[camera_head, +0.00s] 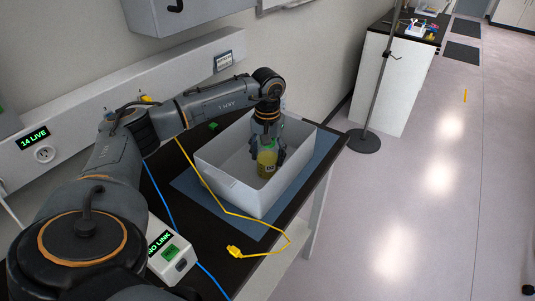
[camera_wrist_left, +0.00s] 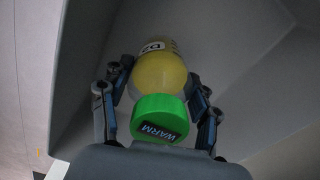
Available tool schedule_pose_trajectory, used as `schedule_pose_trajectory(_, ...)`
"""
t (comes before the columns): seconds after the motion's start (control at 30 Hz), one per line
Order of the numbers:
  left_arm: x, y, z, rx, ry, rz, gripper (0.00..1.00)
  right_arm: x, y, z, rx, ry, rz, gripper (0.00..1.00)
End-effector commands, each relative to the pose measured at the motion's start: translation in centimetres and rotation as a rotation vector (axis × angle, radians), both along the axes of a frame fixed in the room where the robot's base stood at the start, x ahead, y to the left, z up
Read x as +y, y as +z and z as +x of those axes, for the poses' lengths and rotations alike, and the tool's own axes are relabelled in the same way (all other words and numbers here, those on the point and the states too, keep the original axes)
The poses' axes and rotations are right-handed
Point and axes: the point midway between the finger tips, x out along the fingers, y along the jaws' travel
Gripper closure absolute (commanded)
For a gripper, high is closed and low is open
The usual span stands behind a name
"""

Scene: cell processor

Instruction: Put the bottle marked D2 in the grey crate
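A yellow bottle (camera_head: 267,160) is inside the grey crate (camera_head: 238,190), between the fingers of my left gripper (camera_head: 266,150). In the left wrist view the bottle (camera_wrist_left: 161,72) has a green cap marked WARM (camera_wrist_left: 158,118) and a label reading D2. The fingers of my left gripper (camera_wrist_left: 158,100) stand on both sides of the bottle and look closed around it. Whether the bottle's base touches the crate floor cannot be told. My right gripper is in neither view.
The crate stands on a blue mat (camera_head: 190,182) on a dark table. A yellow cable (camera_head: 235,251) and a white box reading NO LINK (camera_head: 162,254) lie to its left and front. A pole stand (camera_head: 364,141) is beyond the table, with open floor at right.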

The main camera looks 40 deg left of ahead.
Motion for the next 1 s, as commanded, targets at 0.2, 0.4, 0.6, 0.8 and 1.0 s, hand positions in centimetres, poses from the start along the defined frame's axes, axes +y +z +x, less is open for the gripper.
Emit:
schedule_pose_trajectory(0.2, 0.0, 0.0, 0.0, 0.001, 0.0, 0.0, 0.16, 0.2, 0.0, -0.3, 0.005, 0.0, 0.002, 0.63)
schedule_pose_trajectory(0.4, 0.0, 0.0, 0.0, 0.001, 0.0, 0.0, 0.16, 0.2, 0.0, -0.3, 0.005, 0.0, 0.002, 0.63)
schedule_pose_trajectory(0.6, 0.0, 1.4, 0.1, -0.003, 0.0, 0.0, 0.16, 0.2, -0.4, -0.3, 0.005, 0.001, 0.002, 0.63)
schedule_pose_trajectory(0.8, 0.0, 5.5, 0.1, -0.007, 0.0, -0.001, 0.16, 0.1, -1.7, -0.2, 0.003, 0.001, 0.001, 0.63)
schedule_pose_trajectory(1.0, -0.1, 9.6, 0.1, -0.004, 0.0, 0.0, 0.16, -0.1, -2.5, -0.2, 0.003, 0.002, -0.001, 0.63)
